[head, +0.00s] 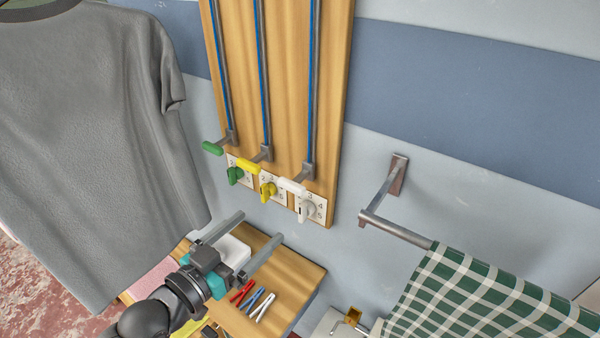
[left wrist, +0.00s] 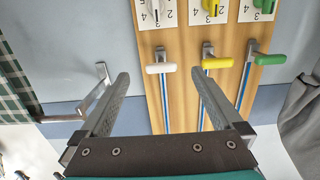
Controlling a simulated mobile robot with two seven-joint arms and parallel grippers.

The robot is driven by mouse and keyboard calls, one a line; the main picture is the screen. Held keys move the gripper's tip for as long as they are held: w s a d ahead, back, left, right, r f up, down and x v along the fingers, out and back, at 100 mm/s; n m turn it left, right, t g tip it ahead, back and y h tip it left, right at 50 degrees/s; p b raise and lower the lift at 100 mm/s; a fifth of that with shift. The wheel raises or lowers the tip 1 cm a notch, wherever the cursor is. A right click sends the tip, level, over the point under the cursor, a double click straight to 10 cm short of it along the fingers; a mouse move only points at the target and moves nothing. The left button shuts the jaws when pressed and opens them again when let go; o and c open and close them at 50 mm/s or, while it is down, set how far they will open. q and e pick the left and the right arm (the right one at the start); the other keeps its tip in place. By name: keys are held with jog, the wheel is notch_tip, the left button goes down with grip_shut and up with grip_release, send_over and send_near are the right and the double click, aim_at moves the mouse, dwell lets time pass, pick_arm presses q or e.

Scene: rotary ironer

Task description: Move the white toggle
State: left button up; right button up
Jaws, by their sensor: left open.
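A white lever handle (head: 291,186) sits at the bottom of the rightmost blue-lined track on a wooden wall board (head: 282,80). Below it is a white knob (head: 306,211) on a numbered plate. Which of the two is the toggle, I cannot tell. My left gripper (head: 262,225) is open and empty, below and in front of the board. In the left wrist view, the white handle (left wrist: 160,68) shows between the open fingers, apart from them and farther off. The white knob (left wrist: 153,7) is cut by the top edge. My right gripper is not in view.
Green (head: 213,148) and yellow (head: 248,166) handles, with matching knobs, stand left of the white one. A grey shirt (head: 90,130) hangs left. A metal bar (head: 395,228) with checked cloth (head: 490,300) juts out right. A wooden table (head: 295,276) with pegs lies below.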

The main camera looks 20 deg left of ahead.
aim_at(294, 183)
pick_arm(q)
jog(key=shift+t+h, duration=0.3)
jog(key=shift+t, duration=0.1)
jog(key=x, duration=0.5)
jog(key=r+x, duration=0.1)
jog(key=x, duration=0.4)
jog(key=r+p+x, duration=0.1)
jog(key=x, duration=0.4)
jog(key=shift+w+r, duration=0.15)
grip_shut()
dwell(0.4)
